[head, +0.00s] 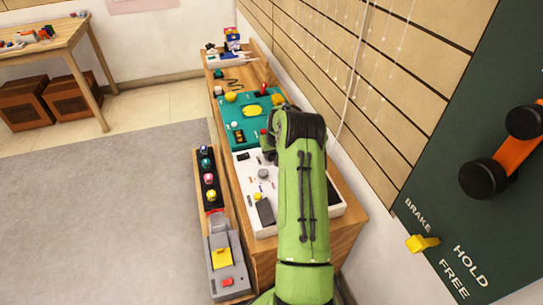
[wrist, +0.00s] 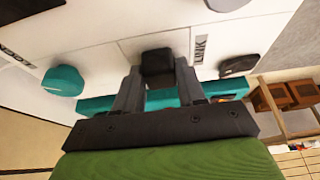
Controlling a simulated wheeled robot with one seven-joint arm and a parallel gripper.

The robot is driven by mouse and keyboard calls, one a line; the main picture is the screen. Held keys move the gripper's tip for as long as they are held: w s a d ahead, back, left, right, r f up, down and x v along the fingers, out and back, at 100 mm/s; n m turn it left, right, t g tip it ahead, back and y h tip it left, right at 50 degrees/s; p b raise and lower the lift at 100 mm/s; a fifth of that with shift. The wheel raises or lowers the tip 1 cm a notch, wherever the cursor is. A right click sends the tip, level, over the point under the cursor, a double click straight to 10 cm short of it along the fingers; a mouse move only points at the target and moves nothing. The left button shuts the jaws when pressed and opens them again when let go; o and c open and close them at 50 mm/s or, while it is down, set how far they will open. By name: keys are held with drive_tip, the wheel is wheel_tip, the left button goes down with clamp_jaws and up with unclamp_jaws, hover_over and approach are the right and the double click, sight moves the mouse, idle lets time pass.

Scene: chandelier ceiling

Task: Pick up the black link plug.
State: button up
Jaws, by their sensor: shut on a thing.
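My gripper (wrist: 157,85) is shut on a black block, the black link plug (wrist: 157,66), in the wrist view. The plug sits between the two fingertips, in front of a white panel (wrist: 110,55). I cannot tell whether the plug still touches the panel. In the head view my green arm reaches over the white panel (head: 243,205) on the bench. My gripper (head: 268,148) shows there only as a dark part left of the arm's end, and the plug cannot be made out.
A teal panel (head: 238,112) with yellow parts lies beyond the white one. A low strip with coloured knobs (head: 207,180) runs along the bench's left side. A slatted wall (head: 345,60) and a dark board (head: 460,150) stand close on the right. Open floor (head: 100,200) lies left.

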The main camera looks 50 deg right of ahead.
drive_tip(key=shift+c, duration=0.4)
wheel_tip(320, 180, up, 10)
drive_tip(key=p, duration=0.3)
drive_tip(key=shift+f, duration=0.25)
drive_tip(key=p, duration=0.4)
drive_tip(key=shift+f, duration=0.2)
wheel_tip(320, 180, down, 7)
drive_tip(key=b, duration=0.4)
drive_tip(key=shift+f+b, duration=0.35)
drive_tip(key=shift+b, duration=0.2)
drive_tip(key=shift+f+b, duration=0.55)
drive_tip(key=shift+b, duration=0.2)
idle(1.0)
